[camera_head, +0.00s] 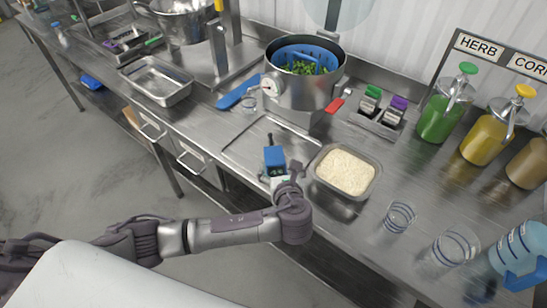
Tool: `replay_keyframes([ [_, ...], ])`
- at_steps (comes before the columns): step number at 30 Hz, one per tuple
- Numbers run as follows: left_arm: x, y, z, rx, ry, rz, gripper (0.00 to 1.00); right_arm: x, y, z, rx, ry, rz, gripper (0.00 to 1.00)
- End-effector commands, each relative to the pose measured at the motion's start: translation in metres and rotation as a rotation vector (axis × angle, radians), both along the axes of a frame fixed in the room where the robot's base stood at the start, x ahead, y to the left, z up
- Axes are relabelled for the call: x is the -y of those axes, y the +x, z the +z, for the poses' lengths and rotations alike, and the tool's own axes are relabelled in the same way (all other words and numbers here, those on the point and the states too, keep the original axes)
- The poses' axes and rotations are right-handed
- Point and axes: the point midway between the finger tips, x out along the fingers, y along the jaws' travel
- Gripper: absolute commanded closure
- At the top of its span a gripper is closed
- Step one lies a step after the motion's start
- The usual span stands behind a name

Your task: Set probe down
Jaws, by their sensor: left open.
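A small blue device with a thin dark stem (275,157), apparently the probe, is at the near right part of a shallow metal tray (240,143) on the counter. Its stem points toward the back. My left gripper (281,175) is open right at the near end of the probe, with a finger showing on its right side. The wrist hides part of the gripper, and I cannot tell whether the fingers touch the probe. My right gripper is out of view.
A rice pan (345,171) stands close right of my left gripper. Behind are a large pot (300,101) with a blue basket of greens, and a red-handled tool (337,103). Clear cups (399,216) and sauce bottles (437,119) stand right. An empty metal pan (155,81) stands left.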

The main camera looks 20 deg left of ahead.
Motion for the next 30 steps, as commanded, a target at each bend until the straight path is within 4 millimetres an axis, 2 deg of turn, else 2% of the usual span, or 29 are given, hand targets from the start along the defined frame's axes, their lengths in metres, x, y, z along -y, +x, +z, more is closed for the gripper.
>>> replay_keyframes([
  [3, -0.007, 0.015, -0.006, 0.002, 0.002, 0.001, 0.12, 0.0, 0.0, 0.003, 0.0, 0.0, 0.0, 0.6],
  [11, -0.018, 0.03, -0.014, 0.0, 0.004, 0.001, 0.12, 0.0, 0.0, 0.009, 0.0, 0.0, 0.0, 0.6],
  [18, -0.034, 0.056, -0.03, 0.002, 0.004, -0.001, 0.12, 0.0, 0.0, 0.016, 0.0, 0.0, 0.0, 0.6],
  [27, -0.036, 0.061, -0.034, 0.001, 0.0, -0.002, 0.12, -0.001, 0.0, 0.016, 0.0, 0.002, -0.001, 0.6],
  [28, -0.036, 0.061, -0.034, 0.001, 0.001, -0.002, 0.14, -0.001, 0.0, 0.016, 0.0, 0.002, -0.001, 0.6],
  [30, -0.036, 0.061, -0.034, 0.001, 0.001, -0.002, 0.26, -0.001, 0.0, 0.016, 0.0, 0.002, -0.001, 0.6],
])
